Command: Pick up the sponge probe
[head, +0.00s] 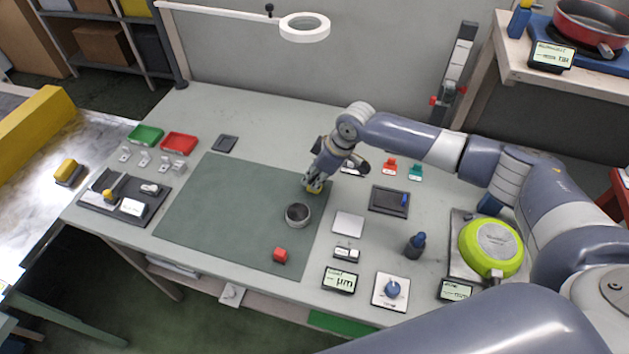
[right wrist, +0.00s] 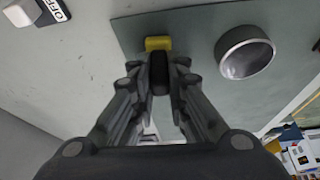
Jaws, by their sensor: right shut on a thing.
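My right gripper (head: 314,181) is over the right part of the green mat, near its back right edge. It is shut on the sponge probe, whose yellow end (head: 314,190) shows below the fingers. In the right wrist view the fingers (right wrist: 160,75) close around a dark part, and the yellow block (right wrist: 158,43) sticks out past the fingertips. I cannot tell whether the yellow end touches the mat. My left gripper is not in view.
A round dark-centred cup (head: 298,214) stands on the green mat (head: 225,210) close to the gripper. A black tray (head: 150,213) is at left.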

